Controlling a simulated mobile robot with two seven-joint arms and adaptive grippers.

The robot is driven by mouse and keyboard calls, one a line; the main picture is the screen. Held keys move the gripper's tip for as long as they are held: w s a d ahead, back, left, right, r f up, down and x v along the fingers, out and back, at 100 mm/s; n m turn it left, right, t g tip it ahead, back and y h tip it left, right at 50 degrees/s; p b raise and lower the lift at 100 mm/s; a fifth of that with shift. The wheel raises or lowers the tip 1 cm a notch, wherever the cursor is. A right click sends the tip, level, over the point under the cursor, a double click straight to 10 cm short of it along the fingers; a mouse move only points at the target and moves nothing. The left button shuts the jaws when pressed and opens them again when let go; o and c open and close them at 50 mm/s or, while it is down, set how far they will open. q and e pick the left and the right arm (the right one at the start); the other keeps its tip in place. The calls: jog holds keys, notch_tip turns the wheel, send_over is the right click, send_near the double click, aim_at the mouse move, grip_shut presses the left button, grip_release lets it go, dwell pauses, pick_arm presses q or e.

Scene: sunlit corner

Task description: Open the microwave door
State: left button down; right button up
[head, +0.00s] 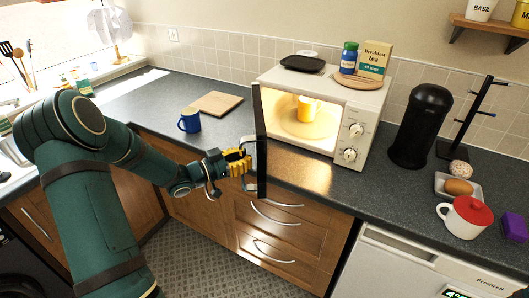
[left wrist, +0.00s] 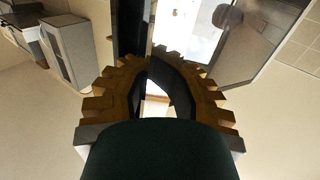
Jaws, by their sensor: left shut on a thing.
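The white microwave (head: 357,125) stands on the counter against the tiled wall. Its door (head: 262,140) stands wide open, swung toward me and seen almost edge-on, and the lit inside shows. A yellow mug (head: 307,110) stands on the turntable inside. My left gripper (head: 244,163) is at the outer side of the door, low down, shut on the door handle; the handle itself is mostly hidden by the fingers. In the left wrist view, the toothed fingers (left wrist: 152,78) close around a dark bar, with the door beside them. My right gripper is not in view.
A blue mug (head: 190,120) and a wooden board (head: 218,104) stand on the counter left of the door. Drawers (head: 275,215) lie below the door.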

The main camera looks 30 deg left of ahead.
pick_arm(q)
jog(key=s+a+m+g+h+p, duration=0.1)
jog(key=s+a, duration=0.3)
jog(key=a, duration=0.8)
jog(key=shift+s+a+f+m+h+p, duration=0.3)
jog(key=shift+m+h+p, duration=0.1)
jog(key=shift+h, duration=0.1)
jog(key=shift+g, duration=0.3)
jog(key=c, duration=1.3)
grip_release()
jog(key=o, duration=0.6)
jog(key=shift+s+r, duration=0.15)
jog(key=shift+s, duration=0.1)
jog(key=shift+c, duration=0.2)
jog(key=v, duration=1.2)
